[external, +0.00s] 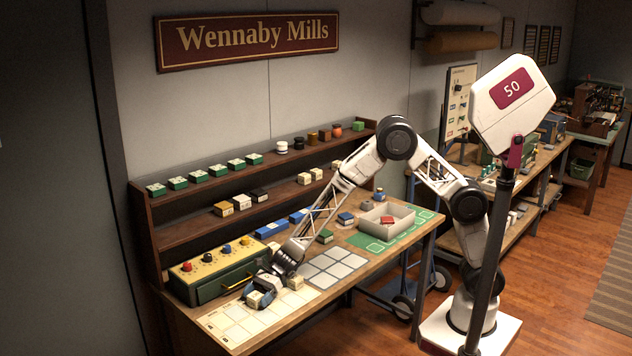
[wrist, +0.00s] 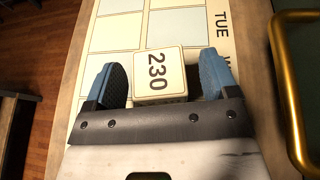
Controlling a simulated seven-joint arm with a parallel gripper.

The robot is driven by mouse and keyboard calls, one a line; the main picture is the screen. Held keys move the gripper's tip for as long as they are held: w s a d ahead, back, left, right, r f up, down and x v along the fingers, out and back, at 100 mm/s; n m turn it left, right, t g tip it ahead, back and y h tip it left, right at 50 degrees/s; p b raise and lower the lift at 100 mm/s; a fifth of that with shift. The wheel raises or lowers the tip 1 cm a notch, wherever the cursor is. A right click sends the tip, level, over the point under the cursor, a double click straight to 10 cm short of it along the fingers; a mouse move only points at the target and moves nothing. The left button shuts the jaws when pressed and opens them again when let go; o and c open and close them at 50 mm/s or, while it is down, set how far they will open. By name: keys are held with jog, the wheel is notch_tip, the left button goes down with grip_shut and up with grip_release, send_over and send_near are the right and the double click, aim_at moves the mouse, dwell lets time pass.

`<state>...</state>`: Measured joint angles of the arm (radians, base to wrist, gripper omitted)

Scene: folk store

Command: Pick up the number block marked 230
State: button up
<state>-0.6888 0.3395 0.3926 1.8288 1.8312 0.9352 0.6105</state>
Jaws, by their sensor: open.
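The cream number block marked 230 (wrist: 159,73) sits on the pale calendar-like board in the wrist view, its number facing up and turned sideways. My gripper (wrist: 160,80) is open, with one blue-padded finger on each side of the block.
A green drawer box (external: 215,285) with coloured knobs stands close behind my gripper; its brass handle (wrist: 292,95) is near on the right in the wrist view. Another cream block (external: 295,282) sits to the right. A grey-white tray (external: 405,212) holds a red block.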

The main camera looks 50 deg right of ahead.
aim_at(255, 294)
jog(key=shift+a+f, duration=0.1)
jog(key=shift+a, duration=0.25)
dwell(0.3)
jog(key=c, duration=1)
jog(key=shift+r, duration=5)
